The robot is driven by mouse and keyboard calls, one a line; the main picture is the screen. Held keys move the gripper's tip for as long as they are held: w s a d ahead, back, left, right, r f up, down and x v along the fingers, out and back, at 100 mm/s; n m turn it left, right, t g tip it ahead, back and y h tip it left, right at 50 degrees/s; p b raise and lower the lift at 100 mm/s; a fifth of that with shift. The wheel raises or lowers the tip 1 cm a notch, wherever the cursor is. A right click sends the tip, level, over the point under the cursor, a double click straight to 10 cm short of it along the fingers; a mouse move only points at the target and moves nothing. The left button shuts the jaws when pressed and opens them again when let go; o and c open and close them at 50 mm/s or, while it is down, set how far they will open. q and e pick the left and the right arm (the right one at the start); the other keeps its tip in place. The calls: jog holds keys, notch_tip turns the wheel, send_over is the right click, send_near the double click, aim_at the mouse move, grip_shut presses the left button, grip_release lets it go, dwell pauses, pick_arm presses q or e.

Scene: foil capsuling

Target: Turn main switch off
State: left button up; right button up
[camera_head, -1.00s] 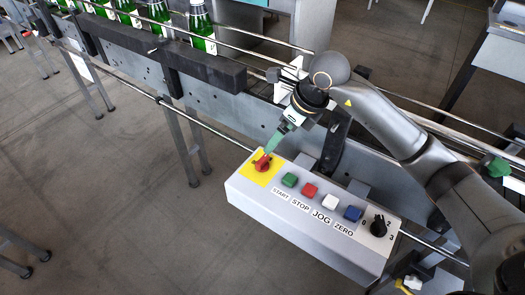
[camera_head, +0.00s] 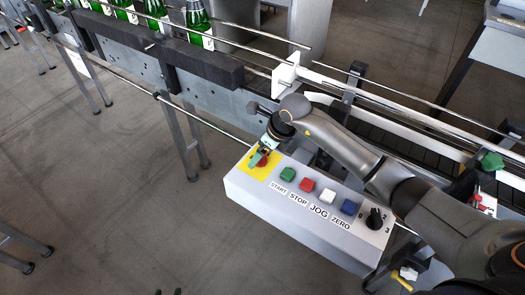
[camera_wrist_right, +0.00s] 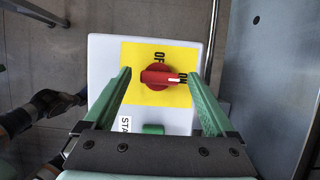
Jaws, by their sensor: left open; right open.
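The red main switch (camera_head: 262,160) sits on a yellow plate (camera_head: 246,165) at the left end of the white control box (camera_head: 290,226). In the right wrist view, the red knob (camera_wrist_right: 158,79) lies sideways, its white mark towards ON; OFF is printed above it. My right gripper (camera_wrist_right: 159,76) is open, with one green finger on each side of the knob; I see no clear contact. In the head view, its arm comes from the right and partly hides the switch.
Beside the switch are a green START button (camera_head: 287,174), a red STOP button (camera_head: 307,185), white and blue buttons, and a black selector (camera_head: 375,218). The conveyor with green bottles (camera_head: 197,20) runs behind. Floor at the left is open.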

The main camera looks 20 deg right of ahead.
jog(key=shift+c, duration=0.3)
